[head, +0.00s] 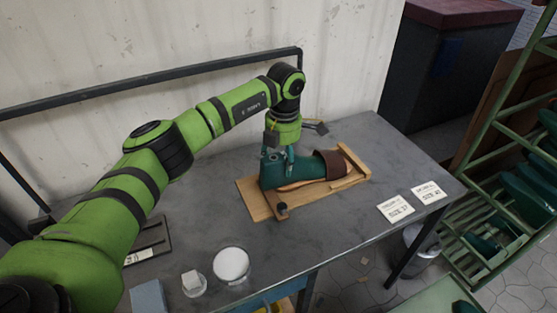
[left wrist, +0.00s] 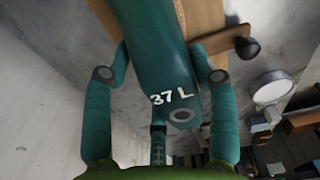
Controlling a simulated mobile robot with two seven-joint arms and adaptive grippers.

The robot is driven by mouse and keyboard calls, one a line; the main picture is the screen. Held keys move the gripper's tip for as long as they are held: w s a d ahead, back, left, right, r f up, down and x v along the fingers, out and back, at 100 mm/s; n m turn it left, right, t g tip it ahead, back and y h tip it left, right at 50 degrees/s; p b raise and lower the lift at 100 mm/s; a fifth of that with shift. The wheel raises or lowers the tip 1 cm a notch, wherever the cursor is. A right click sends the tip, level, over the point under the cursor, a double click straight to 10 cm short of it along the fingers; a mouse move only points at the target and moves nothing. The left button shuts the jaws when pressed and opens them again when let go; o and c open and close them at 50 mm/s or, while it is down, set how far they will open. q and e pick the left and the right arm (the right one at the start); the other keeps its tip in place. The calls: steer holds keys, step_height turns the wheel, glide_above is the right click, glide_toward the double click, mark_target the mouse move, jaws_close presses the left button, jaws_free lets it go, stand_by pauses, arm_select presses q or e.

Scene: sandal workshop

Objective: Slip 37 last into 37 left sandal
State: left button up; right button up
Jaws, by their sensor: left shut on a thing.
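The teal last (head: 278,171) lies along the wooden board, its toe end to the right under the brown strap of the sandal (head: 332,164). The sandal's tan sole shows beneath the last, on the board. In the left wrist view the last (left wrist: 165,55) carries the mark "37 L". My left gripper (head: 277,158) comes down from above and is shut on the last near its heel end. In the left wrist view its fingers (left wrist: 160,75) stand on both sides of the last. How far the toe sits inside the strap is partly hidden. My right gripper is not in view.
The wooden board (head: 252,199) has a dark knob (head: 282,209) at its front and raised wooden strips at right. Size cards (head: 395,208) lie on the grey table (head: 350,235). A green rack (head: 490,150) with several lasts is at right.

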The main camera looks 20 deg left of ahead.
mark_target(296, 154)
arm_select(q)
steer(key=shift+w+d+b, duration=0.4)
steer(key=shift+w+d, duration=0.25)
steer(key=shift+w, duration=0.05)
steer(key=shift+w, duration=0.1)
steer(key=shift+w+d+b, duration=0.7)
steer(key=shift+w+d, duration=0.1)
steer(key=shift+w, duration=0.05)
steer(key=o, duration=1.2)
